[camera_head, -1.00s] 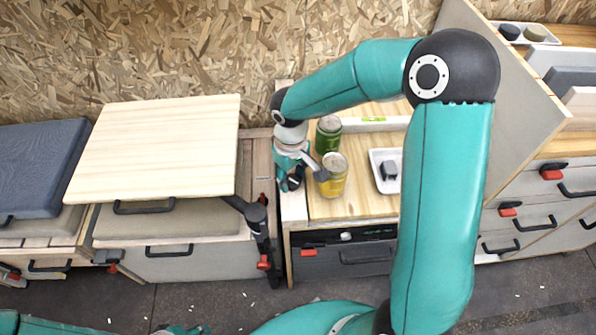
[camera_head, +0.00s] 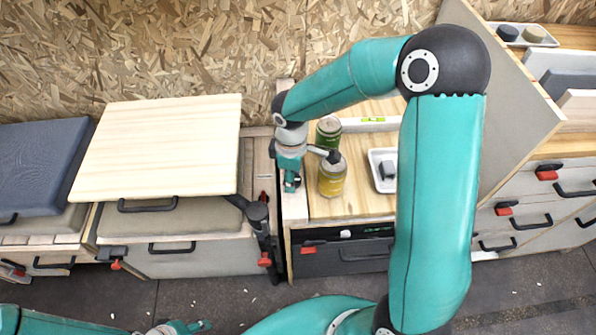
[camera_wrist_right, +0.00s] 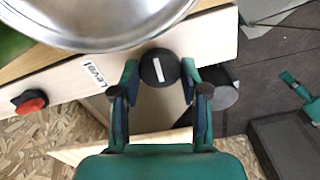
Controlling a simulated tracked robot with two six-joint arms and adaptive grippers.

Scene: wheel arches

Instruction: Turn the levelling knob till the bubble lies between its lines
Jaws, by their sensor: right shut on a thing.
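The levelling knob (camera_wrist_right: 158,68) is round and black with a white mark, on the wooden edge beside a "Level" label (camera_wrist_right: 88,72) in the right wrist view. My right gripper (camera_wrist_right: 160,88) has a finger on each side of the knob and is shut on it. In the head view my right gripper (camera_head: 292,184) points down at the worktop's left edge and hides the knob. The level (camera_head: 372,120) is a white bar with a yellow-green vial at the back; the bubble is too small to place. My left gripper (camera_head: 188,327) is at the bottom edge, its jaws unclear.
A white tray (camera_head: 374,158) with a dark block (camera_head: 387,170) lies further right. A pale board (camera_head: 155,150) is at left. A red-capped knob (camera_wrist_right: 30,102) shows in the wrist view.

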